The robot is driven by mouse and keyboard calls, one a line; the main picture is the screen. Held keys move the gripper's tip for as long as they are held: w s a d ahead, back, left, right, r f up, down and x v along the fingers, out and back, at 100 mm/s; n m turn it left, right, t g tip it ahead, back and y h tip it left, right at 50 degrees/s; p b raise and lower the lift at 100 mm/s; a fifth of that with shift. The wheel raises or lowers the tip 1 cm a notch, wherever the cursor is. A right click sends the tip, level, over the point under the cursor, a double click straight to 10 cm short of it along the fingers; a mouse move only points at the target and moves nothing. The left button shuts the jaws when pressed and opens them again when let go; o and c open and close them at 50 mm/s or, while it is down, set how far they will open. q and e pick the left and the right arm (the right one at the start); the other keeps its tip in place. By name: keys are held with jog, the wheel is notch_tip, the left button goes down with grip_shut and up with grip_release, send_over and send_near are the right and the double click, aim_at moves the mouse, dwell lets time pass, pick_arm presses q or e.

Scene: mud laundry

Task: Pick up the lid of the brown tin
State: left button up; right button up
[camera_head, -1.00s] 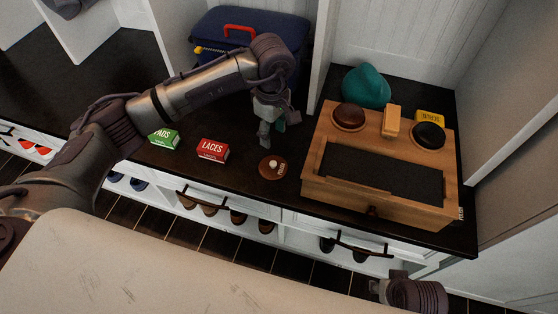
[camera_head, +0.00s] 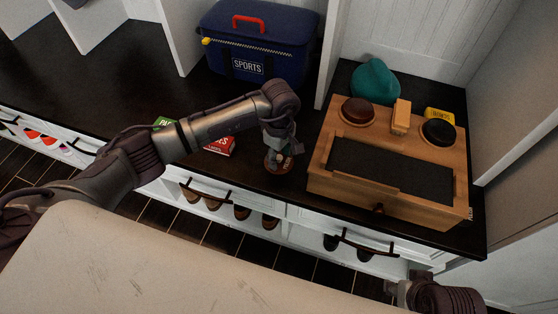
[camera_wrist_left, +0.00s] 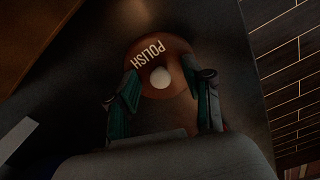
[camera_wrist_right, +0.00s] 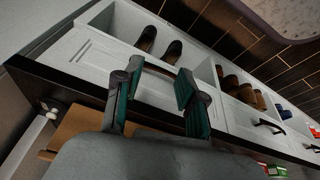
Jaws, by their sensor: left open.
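The brown tin (camera_head: 271,169) stands on the dark bench top, left of the wooden box. In the left wrist view its round lid (camera_wrist_left: 145,47) reads POLISH and has a pale round knob (camera_wrist_left: 160,78). My left gripper (camera_head: 280,154) is above the tin, and in the head view it partly hides it. In the left wrist view the open left fingers (camera_wrist_left: 166,92) stand on either side of the knob, with nothing held. My right gripper (camera_wrist_right: 155,88) has its fingers apart and empty. It is away from the tin, facing the bench front.
The wooden shoe-care box (camera_head: 330,195) with brushes stands close on the right. A red box (camera_head: 221,147) and a green box (camera_head: 165,123), partly hidden by my arm, lie left. A blue SPORTS bag (camera_head: 290,62) and a teal object (camera_head: 375,82) are behind. The bench's front edge is near.

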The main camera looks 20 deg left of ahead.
pick_arm(q)
jog(key=c, duration=1)
jog(key=shift+o, duration=0.2)
jog(key=shift+r, duration=0.15)
